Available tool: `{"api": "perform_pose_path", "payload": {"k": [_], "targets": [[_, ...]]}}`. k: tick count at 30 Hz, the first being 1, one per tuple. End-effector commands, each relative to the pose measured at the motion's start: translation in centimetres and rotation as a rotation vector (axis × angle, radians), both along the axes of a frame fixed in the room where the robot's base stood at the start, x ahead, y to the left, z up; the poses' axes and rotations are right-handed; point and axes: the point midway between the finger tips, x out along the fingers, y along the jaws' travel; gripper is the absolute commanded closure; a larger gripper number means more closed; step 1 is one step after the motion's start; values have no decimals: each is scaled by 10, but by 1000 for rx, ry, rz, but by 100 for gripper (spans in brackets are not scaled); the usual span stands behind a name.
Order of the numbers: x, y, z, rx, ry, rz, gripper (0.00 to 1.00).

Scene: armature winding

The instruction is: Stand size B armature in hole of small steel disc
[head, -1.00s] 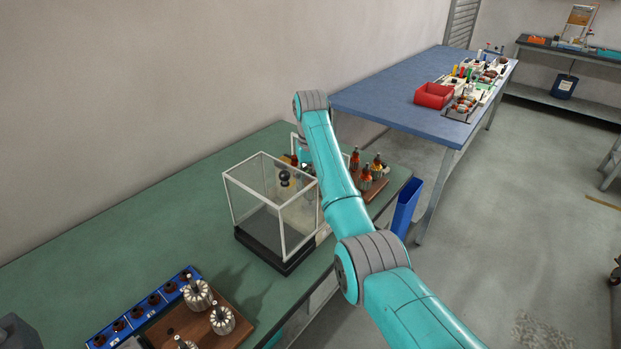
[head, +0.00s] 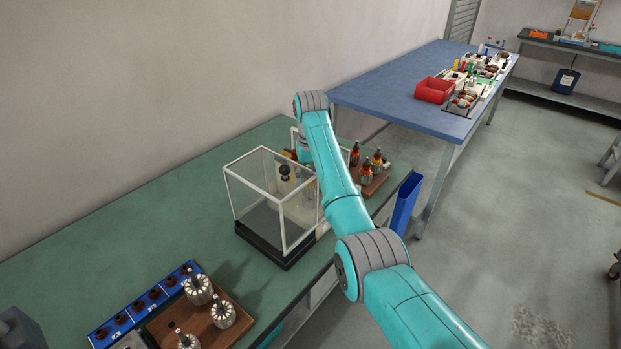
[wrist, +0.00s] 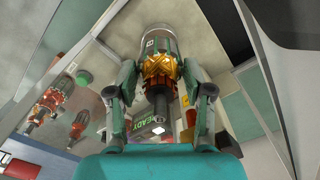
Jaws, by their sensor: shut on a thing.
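In the wrist view my gripper (wrist: 161,76) is shut on an armature (wrist: 160,45), with a finger on each side of it. The armature has a grey laminated core, orange-copper windings and a dark shaft end toward the camera. A small tag shows on the core, but I cannot read a size letter. In the head view my gripper and the held armature are hidden behind my arm and the clear case. I cannot make out the small steel disc or its hole in either view.
A clear-walled case (head: 284,249) stands on the green bench (head: 65,265). Wound armatures stand on a wooden board (head: 376,186) beyond it. Bare cores stand on another board (head: 233,332) beside a blue cup tray (head: 126,325). A blue bin (head: 405,203) hangs near the bench's right end.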

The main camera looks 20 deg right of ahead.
Motion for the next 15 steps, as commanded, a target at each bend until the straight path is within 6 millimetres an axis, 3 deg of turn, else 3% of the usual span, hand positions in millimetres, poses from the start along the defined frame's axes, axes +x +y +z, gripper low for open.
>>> {"api": "perform_pose_path", "payload": {"k": [5,6,9,15], "targets": [[0,0,1,0,-1,0,100],[0,0,1,0,-1,0,41],[0,0,1,0,-1,0,20],[0,0,0,0,0,0,20]]}}
